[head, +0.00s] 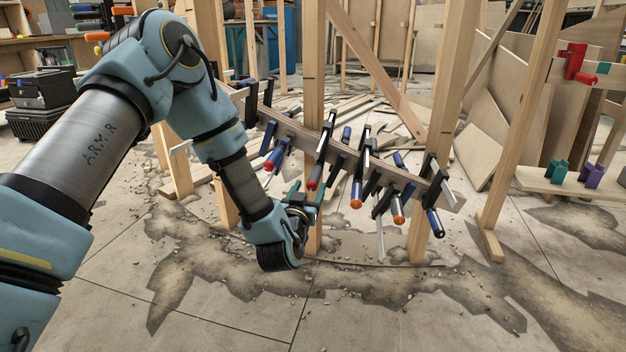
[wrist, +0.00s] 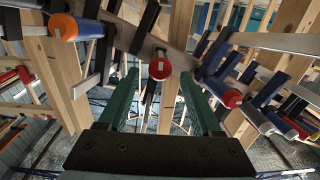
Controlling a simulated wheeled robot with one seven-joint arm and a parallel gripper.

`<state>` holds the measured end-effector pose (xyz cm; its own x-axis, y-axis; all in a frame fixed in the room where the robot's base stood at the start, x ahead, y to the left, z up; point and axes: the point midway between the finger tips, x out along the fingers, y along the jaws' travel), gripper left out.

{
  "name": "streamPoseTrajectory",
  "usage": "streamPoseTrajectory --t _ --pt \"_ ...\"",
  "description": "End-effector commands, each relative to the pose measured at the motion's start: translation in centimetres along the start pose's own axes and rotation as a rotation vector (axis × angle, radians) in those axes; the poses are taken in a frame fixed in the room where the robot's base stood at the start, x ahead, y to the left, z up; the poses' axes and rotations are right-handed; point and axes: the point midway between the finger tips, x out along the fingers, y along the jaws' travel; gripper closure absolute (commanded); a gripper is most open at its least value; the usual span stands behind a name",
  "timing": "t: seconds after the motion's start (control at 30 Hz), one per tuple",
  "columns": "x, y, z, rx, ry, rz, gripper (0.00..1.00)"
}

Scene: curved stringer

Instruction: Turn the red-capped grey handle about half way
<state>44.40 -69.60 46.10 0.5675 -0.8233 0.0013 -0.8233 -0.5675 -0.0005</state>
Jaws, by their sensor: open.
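The grey handle with the red cap (wrist: 160,69) sits in the middle of the wrist view, end-on, with a pale upright mark on the cap. In the head view the handle (head: 315,175) hangs from a clamp on the curved wooden stringer (head: 340,151). My gripper (wrist: 160,80) is open, with one green finger on each side of the cap in the picture and gaps between. I cannot tell whether the fingertips reach the handle's depth. In the head view my gripper (head: 303,196) is just below the handle. The handle's shaft is mostly hidden behind its cap in the wrist view.
Other clamps with blue handles flank it, one (wrist: 62,27) at the left and one (wrist: 232,98) at the right in the wrist view. Upright wooden posts (head: 313,60) stand close by. The cracked floor (head: 370,310) in front is open, with scattered debris.

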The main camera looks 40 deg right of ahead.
Motion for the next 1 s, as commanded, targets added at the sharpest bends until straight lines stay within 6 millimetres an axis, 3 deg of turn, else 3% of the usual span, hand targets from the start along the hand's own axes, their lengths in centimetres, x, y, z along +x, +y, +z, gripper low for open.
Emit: streamPoseTrajectory --t 0.2,0.4,0.83,1.0 --pt "4.2 -0.1 0.2 -0.002 0.003 -0.002 0.34" --pt "6.9 -0.1 0.2 -0.001 0.000 -0.001 0.34" --pt "7.9 0.0 0.0 -0.001 -0.002 0.000 0.34" --pt "7.9 -0.1 0.0 -0.001 -0.002 0.000 0.52"
